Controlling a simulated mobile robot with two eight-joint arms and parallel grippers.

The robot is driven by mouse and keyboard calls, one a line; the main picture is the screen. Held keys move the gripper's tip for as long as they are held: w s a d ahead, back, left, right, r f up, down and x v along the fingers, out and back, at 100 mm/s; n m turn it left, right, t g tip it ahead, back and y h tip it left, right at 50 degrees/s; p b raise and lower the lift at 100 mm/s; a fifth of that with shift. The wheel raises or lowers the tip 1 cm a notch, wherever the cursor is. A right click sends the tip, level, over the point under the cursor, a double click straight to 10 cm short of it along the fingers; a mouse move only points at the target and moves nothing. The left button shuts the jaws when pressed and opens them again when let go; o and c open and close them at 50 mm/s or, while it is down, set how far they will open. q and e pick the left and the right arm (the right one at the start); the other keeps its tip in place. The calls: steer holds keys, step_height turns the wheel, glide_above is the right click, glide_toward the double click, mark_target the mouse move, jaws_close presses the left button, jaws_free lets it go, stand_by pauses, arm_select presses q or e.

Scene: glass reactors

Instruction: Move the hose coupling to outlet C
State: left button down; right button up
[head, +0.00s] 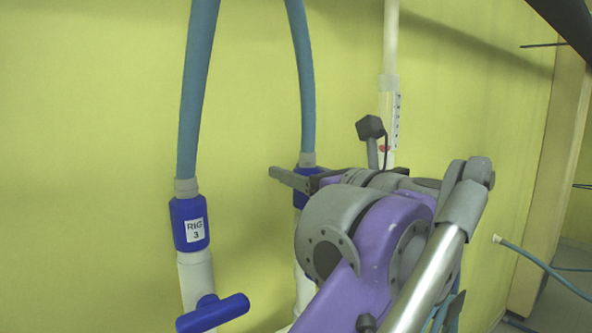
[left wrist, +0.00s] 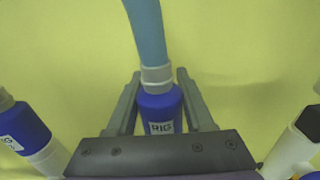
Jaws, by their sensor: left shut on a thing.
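My left gripper (head: 306,180) is shut on a blue hose coupling (left wrist: 161,106) with a grey collar and a white label reading "RIG". A teal hose (left wrist: 147,32) rises from its top; it also shows in the head view (head: 300,75). The coupling (head: 307,172) is upright in the head view, partly hidden by the gripper and arm. A white pipe (head: 302,225) stands below it; whether it is seated there I cannot tell. No outlet letters can be read. My right gripper is not in view.
At left, another blue coupling (head: 190,225) labelled "RIG 3" sits on a white pipe (head: 197,275) with a blue valve handle (head: 213,313). A clear tube (head: 389,105) with a marked strip stands behind my arm. A loose teal hose (head: 545,265) hangs at right.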

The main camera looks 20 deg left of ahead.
arm_select(q)
steer(key=shift+f, duration=0.5)
stand_by(0.4)
steer(key=shift+c, duration=1)
jaws_free()
steer(key=shift+d, duration=0.1)
steer(key=v, duration=1)
steer(key=shift+s+d+b, duration=0.25)
steer(key=shift+b, duration=0.05)
